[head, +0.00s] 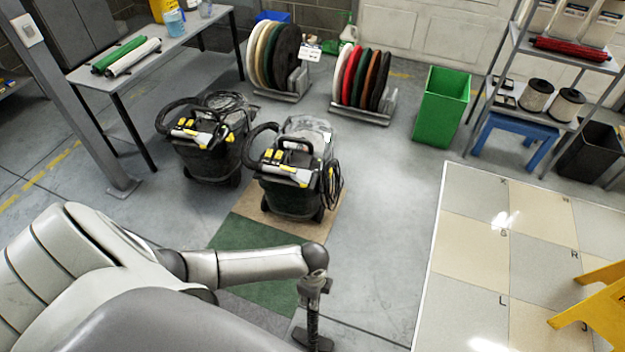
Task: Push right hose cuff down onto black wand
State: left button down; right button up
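Two black wet-vacuum-style machines stand on the floor at centre-left, one at the back (212,165) and one in front (290,195). Each has yellow clips and a black hose looping out at its upper left. I cannot pick out the right hose cuff or the black wand for certain. My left arm comes in from the lower left, and its dark gripper (313,343) hangs down at the bottom edge, apart from both machines. Its fingers are too unclear to tell open from shut. My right gripper is not in view.
Racks of coloured pads (360,116) and a green bin (441,108) stand behind. A metal table (150,68) is at upper left, a shelf (550,55) at upper right. A yellow stand (605,310) is at lower right on pale tiles. The grey floor right of the machines is clear.

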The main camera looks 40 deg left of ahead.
pick_arm(q)
jog(key=c, duration=0.9)
grip_release()
